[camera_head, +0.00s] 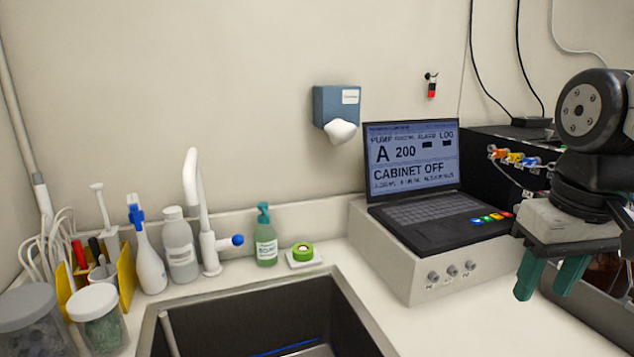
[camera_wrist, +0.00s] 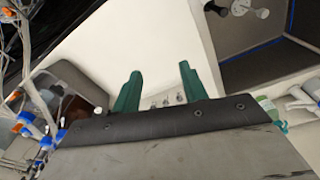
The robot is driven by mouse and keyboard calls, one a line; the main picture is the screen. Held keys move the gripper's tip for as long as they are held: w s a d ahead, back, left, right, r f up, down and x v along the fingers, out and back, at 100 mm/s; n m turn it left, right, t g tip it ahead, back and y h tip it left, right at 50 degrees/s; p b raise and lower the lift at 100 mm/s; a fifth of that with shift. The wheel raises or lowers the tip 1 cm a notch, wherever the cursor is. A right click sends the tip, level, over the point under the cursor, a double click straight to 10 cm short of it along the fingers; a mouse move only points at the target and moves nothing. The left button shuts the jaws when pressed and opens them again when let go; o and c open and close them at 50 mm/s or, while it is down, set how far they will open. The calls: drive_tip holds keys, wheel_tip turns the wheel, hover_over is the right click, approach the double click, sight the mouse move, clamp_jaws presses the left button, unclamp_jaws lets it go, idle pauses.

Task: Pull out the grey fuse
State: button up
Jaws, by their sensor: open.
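No grey fuse can be made out in either view. My gripper (camera_head: 550,278) is at the right in the head view, in front of the black cabinet (camera_head: 482,142) and right of the laptop's grey stand. Its two green fingers point down, apart and empty. The wrist view shows the same open fingers (camera_wrist: 160,88) over a white surface with several small metal knobs beyond them. The laptop (camera_head: 412,165) screen reads "CABINET OFF". Orange, yellow and blue connectors (camera_head: 515,159) stick out of the cabinet's side; my arm hides part of the cabinet.
A dark sink (camera_head: 265,318) is at the front centre. The laptop's grey stand (camera_head: 385,268) is left of my gripper. The white counter before the stand is clear.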

drive_tip(key=shift+m, duration=0.3)
drive_tip(key=s+f, duration=0.2)
drive_tip(key=s+a+f, duration=0.1)
drive_tip(key=s+f, duration=0.2)
drive_tip(key=s, duration=0.1)
drive_tip(key=shift+s+a+f, duration=0.3)
drive_tip(key=shift+a+f, duration=0.05)
drive_tip(key=shift+f, duration=0.05)
drive_tip(key=shift+c, duration=0.6)
drive_tip(key=shift+s+f, duration=0.3)
drive_tip(key=shift+f, duration=0.1)
drive_tip(key=shift+c, duration=1.3)
